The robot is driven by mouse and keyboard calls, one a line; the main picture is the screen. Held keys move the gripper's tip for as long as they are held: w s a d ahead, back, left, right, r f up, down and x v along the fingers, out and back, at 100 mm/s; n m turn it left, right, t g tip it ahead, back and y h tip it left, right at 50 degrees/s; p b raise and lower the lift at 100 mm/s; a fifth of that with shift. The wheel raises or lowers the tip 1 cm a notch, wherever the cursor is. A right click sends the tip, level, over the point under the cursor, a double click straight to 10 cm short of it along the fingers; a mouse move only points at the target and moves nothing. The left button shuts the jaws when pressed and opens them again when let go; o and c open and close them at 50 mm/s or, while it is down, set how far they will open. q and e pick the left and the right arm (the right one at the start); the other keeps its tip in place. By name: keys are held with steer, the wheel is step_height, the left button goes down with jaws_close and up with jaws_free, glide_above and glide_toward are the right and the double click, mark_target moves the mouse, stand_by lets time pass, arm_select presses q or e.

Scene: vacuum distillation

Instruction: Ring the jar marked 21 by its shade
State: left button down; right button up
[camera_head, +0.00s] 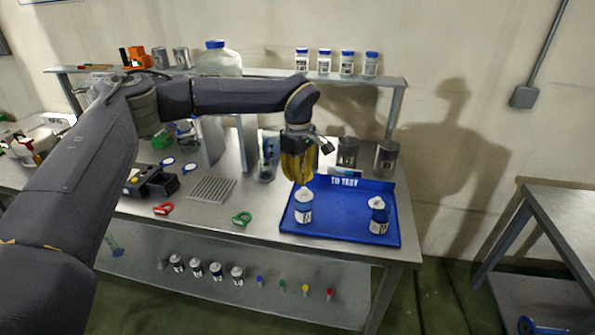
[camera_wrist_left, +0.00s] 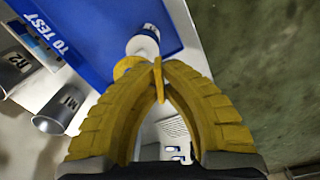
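Two white-labelled jars stand upright on the blue tray (camera_head: 345,237) marked TO TEST: a left jar (camera_head: 303,207) and a right jar (camera_head: 378,215). I cannot read their numbers for sure. My left gripper (camera_head: 297,168), with yellow fingers, hangs above the tray's back left corner, behind and above the left jar. In the left wrist view its fingertips (camera_wrist_left: 158,75) close on a yellow ring (camera_wrist_left: 127,66), which is apart from a jar (camera_wrist_left: 148,38) beyond it. My right gripper is out of view.
Two metal tins (camera_head: 387,157) stand behind the tray. A grooved rack (camera_head: 212,190) and a black device (camera_head: 152,182) are on the bench at left. A shelf (camera_head: 390,80) with several small bottles runs along the back. The tray's middle is clear.

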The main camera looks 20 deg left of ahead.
arm_select(q)
steer(key=shift+d, duration=0.15)
step_height(320, 180, down, 6)
steer(key=shift+f, duration=0.2)
stand_by(1.0)
steer(key=shift+f, duration=0.15)
stand_by(0.4)
steer(key=c, duration=1.5)
jaws_free()
